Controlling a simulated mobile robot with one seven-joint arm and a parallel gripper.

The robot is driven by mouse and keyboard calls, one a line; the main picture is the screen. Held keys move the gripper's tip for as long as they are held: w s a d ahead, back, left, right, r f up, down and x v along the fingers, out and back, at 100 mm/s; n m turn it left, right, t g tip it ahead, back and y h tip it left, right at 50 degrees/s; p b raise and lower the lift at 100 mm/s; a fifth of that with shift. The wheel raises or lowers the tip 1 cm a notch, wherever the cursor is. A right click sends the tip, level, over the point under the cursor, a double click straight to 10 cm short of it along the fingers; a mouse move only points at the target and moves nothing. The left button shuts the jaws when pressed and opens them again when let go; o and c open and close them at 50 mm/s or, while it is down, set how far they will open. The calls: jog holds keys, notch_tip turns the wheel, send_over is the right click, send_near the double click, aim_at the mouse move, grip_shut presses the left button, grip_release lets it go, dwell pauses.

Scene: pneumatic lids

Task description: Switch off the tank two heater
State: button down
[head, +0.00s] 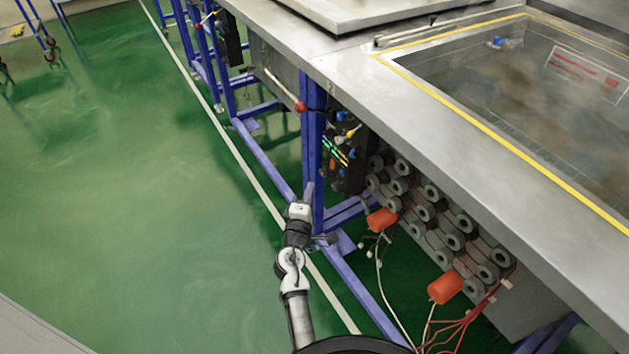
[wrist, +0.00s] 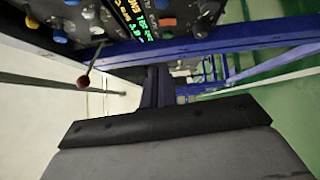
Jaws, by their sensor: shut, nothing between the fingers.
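A black control panel (head: 345,152) with coloured knobs and a lit green display hangs under the steel counter, beside a blue leg. In the wrist view the panel (wrist: 140,18) is at the top, with blue, orange, yellow and white knobs around the display. I cannot tell which control is the tank two heater's. My gripper (wrist: 157,72) is shut and empty, its fingers pointing towards the frame below the panel, apart from the knobs. In the head view my arm reaches up from the bottom; its fingertips are not clear there.
A lever with a red ball (head: 300,107) sticks out left of the panel; its red ball also shows in the wrist view (wrist: 83,82). An open tank (head: 520,90) is at the right. Below it are grey cylinders, orange caps (head: 445,287) and loose wires.

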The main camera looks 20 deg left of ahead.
jog(key=shift+s+d+r, duration=0.1)
jog(key=shift+s+r, duration=0.05)
jog(key=shift+s, duration=1.4)
